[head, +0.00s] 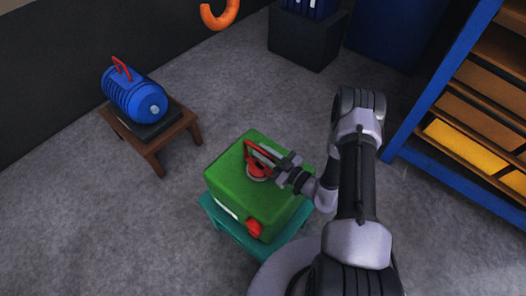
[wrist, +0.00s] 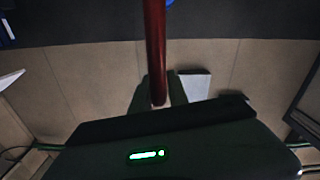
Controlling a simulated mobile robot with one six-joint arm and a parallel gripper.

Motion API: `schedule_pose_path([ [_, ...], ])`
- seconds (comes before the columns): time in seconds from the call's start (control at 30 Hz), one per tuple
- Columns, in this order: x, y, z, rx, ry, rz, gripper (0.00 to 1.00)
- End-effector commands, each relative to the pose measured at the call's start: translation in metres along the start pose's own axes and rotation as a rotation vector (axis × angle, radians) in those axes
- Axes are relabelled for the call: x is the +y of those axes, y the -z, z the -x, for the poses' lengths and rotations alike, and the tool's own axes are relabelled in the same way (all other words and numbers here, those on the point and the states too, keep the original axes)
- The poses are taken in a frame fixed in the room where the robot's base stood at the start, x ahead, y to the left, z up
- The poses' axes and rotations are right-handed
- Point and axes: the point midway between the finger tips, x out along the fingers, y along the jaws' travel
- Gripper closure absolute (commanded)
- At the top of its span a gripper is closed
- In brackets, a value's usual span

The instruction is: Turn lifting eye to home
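A green casting block (head: 235,165) sits on a teal stand (head: 231,233). A red lifting eye (head: 258,172) stands on its top, with a round base and a raised bar. My gripper (head: 281,165) reaches in from the right at the bar. In the wrist view the red bar (wrist: 155,45) runs down between the two dark fingertips (wrist: 159,92), which lie close against both sides. My gripper looks shut on it. The gripper hides part of the eye, and I see no clear home mark on the block.
A red knob (head: 254,228) sticks out from the block's front. A blue motor (head: 135,96) with a red handle rests on a brown stool (head: 155,146) to the left. A blue rack (head: 440,87) with yellow bins stands right. An orange hook (head: 220,15) shows at the top.

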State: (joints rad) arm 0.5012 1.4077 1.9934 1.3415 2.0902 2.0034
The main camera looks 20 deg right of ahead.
Motion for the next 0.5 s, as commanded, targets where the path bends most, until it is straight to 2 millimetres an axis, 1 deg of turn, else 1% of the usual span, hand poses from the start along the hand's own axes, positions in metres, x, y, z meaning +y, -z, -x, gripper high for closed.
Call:
schedule_pose_path([
  [0.03,0.0,0.0,0.0,0.0,0.0,0.0,0.68],
  [0.07,0.0,0.0,0.0,0.0,0.0,0.0,0.64],
  [0.37,0.0,0.0,0.001,0.0,0.0,-0.001,0.64],
  [0.47,0.001,0.001,0.01,-0.002,-0.001,-0.003,0.64],
  [0.5,0.002,0.001,0.018,-0.003,-0.004,-0.004,0.64],
])
